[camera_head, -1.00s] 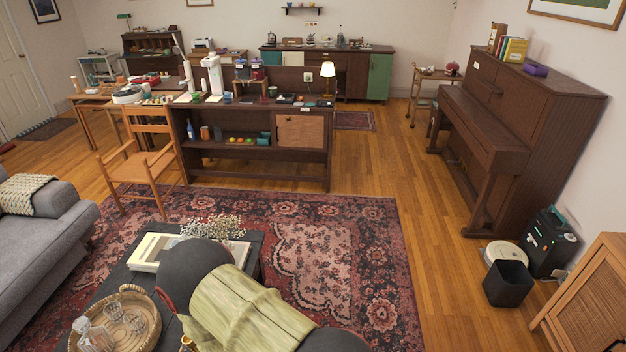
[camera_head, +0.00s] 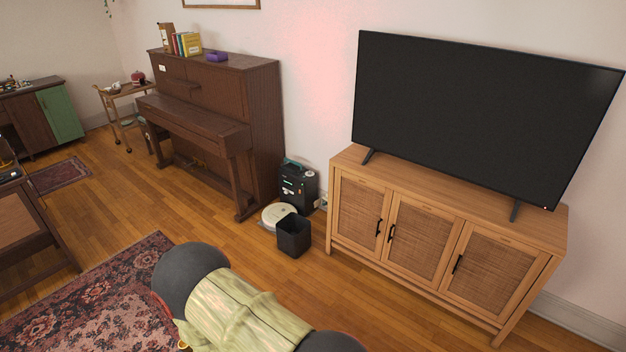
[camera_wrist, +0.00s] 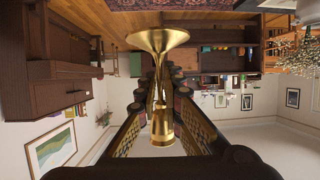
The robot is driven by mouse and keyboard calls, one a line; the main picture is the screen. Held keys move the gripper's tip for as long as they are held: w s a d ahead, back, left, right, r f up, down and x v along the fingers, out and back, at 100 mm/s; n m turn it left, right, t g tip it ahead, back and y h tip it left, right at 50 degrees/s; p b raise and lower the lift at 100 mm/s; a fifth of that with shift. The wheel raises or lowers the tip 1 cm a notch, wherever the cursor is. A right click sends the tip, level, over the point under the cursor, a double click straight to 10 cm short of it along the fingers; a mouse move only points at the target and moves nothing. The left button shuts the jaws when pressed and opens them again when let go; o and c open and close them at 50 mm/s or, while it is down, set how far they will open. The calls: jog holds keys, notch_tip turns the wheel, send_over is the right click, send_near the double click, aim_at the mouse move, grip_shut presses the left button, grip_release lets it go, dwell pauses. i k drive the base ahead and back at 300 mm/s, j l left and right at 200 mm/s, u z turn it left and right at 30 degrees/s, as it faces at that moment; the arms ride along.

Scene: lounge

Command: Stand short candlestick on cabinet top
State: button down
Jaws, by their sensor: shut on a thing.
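A brass candlestick (camera_wrist: 160,122) stands out in the middle of the wrist view, with a wide flared end at the picture's top and a cup-like end below. My gripper (camera_wrist: 162,78) is shut on its narrow stem. The wrist picture shows the room upside down, so the flared end points toward the floor. In the head view my arm hides the gripper; only a small gold bit shows at the bottom edge. The light wooden cabinet (camera_head: 440,188) with woven doors stands at right in the head view, apart from my arm.
A large black TV (camera_head: 480,120) stands on the cabinet top on two feet (camera_head: 515,210), leaving a bare strip in front. A black bin (camera_head: 293,236), a round white robot vacuum (camera_head: 278,215) and a black box (camera_head: 298,187) sit left of the cabinet. Wooden floor before it is clear.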

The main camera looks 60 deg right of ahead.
aim_at(429, 190)
jog(key=l+z, duration=0.2)
jog(key=z, duration=0.25)
jog(key=i+l+z, duration=0.15)
jog(key=z, duration=0.35)
jog(key=i+l+z, duration=0.1)
jog(key=z, duration=0.35)
jog(key=i+z, duration=0.15)
jog(key=z, duration=0.3)
